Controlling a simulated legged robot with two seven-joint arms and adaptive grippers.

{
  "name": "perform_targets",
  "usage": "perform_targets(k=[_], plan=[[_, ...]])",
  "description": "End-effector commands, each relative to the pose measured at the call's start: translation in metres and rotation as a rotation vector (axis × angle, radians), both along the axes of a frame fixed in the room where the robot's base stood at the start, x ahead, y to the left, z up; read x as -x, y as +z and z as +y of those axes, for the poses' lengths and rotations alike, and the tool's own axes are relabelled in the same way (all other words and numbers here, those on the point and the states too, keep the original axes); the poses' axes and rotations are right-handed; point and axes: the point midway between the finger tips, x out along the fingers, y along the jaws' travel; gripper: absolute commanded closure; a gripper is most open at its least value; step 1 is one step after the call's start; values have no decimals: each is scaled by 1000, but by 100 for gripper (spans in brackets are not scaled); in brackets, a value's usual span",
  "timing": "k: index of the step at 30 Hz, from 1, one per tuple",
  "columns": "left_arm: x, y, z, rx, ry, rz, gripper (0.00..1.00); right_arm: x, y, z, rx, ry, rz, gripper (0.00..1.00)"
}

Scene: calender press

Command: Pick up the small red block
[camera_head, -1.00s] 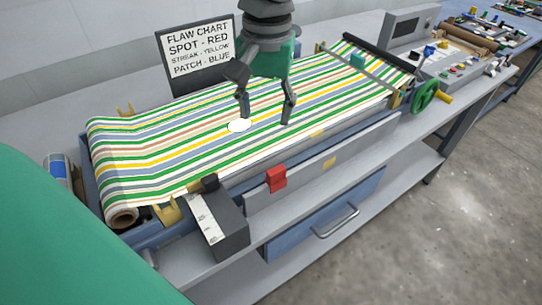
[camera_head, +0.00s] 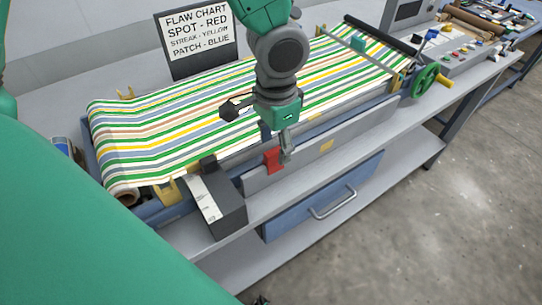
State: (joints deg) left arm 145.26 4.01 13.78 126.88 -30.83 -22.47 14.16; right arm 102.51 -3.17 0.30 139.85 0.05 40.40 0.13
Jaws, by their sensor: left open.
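The small red block (camera_head: 271,161) is at the front of the press, against the long grey front rail. My left gripper (camera_head: 279,146) hangs above it, pointing down. Its jaws are open, one finger in front at the block's right edge and the other behind it, partly hidden. The finger overlaps the block in the picture, but I cannot tell whether they touch. My right gripper is not in view.
Striped cloth (camera_head: 160,135) covers the press bed. A dark grey box (camera_head: 222,212) with a pale scale stands left of the block. A green handwheel (camera_head: 425,80) is at the right, a flaw chart sign (camera_head: 197,35) behind. A blue drawer (camera_head: 325,195) is below.

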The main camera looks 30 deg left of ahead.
Motion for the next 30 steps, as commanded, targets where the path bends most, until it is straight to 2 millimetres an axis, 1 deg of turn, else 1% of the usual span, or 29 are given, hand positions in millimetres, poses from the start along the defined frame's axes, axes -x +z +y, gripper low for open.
perform_targets(k=[6,9,12,18,19,20,21,22,23,26,27,29,30], plan=[[6,-33,9,0,-1,7,53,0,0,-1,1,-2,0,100],[4,-45,10,3,0,5,53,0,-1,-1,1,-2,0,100],[5,-52,12,7,0,3,53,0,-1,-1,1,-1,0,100],[5,-51,11,7,1,2,53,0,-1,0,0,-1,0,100],[5,-51,10,6,1,2,59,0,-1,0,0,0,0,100],[5,-51,9,5,1,2,70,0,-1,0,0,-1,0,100],[5,-51,9,5,1,2,84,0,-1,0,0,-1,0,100],[5,-51,9,3,1,3,91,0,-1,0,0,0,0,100],[4,-50,8,2,1,2,93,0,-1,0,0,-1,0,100],[4,-50,7,1,1,1,93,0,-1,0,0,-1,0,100],[4,-50,7,1,1,2,96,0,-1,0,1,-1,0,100],[4,-50,7,3,1,1,97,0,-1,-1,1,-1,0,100],[4,-50,8,4,1,2,100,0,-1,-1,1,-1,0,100]])
